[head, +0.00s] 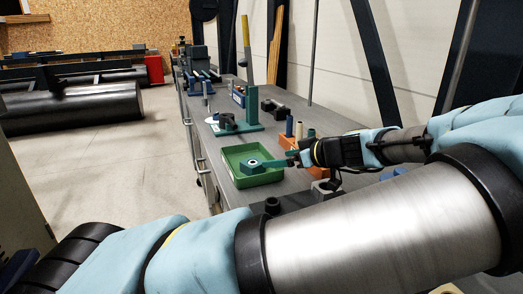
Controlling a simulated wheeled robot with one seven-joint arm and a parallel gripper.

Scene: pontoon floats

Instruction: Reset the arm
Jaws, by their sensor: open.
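My arm crosses the picture from the lower left, around the right side, and back to the workbench (310,123). My gripper (297,158) is small in the head view, just right of the green tray (232,151), with its tips pointing left. It is open. A teal piece with a pale round centre (252,166) lies in the tray. A green bar reaches from it toward my gripper; I cannot tell whether they touch.
An orange block with upright cylinders (292,139) stands close behind my gripper. A green stand (249,105) and dark parts stand farther along the bench. Large dark cylinders (75,107) lie on the floor at left. The floor left of the bench is clear.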

